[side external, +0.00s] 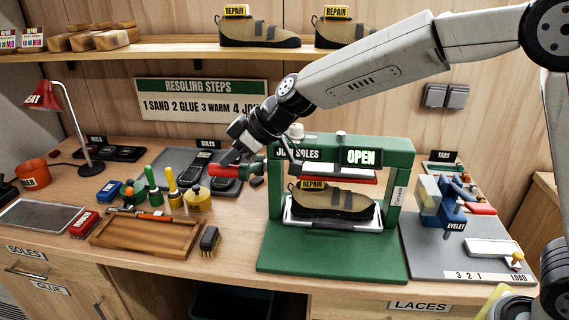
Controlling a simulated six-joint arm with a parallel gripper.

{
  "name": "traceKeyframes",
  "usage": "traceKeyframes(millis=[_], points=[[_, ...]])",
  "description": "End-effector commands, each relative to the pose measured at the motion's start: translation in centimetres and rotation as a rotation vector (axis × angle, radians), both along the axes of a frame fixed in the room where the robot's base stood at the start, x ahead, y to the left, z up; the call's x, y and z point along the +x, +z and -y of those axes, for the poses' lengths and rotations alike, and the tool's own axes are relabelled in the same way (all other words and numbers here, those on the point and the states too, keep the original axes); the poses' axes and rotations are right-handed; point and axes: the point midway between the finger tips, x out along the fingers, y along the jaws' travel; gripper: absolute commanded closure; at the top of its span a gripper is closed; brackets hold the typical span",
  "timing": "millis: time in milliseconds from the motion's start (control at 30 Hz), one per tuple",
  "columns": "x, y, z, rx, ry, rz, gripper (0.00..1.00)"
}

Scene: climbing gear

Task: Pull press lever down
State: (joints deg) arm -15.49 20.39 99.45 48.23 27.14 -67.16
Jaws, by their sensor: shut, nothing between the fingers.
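The green press (400,152) stands on a green base plate at the middle right of the bench, with a lit "OPEN" sign (361,157). A tan climbing shoe (335,203) with a yellow "REPAIR" tag sits inside it under a raised red plate. The press lever's red grip (224,170) sticks out to the left of the frame, at about the height of the plate. My gripper (230,156) is shut and empty, pointing down-left, right at the red grip. I cannot tell whether it touches the grip. My wrist hides part of the lever.
Glue bottles (197,199), a wooden tray (130,232) and a brush (209,240) stand left of the press. A blue eyelet tool (440,200) on a grey mat is to the right. A shelf (180,47) with shoes runs above.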

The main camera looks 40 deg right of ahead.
Motion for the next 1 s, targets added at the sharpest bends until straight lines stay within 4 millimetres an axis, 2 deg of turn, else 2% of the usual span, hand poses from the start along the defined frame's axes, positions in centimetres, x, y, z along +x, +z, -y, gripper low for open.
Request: traceKeyframes(millis=[400,1000], points=[[-1.6,-3.7,-1.5,-0.14,0.002,0.133,1.0],[-2.7,-8.8,-2.5,-0.411,0.0,0.398,1.0]])
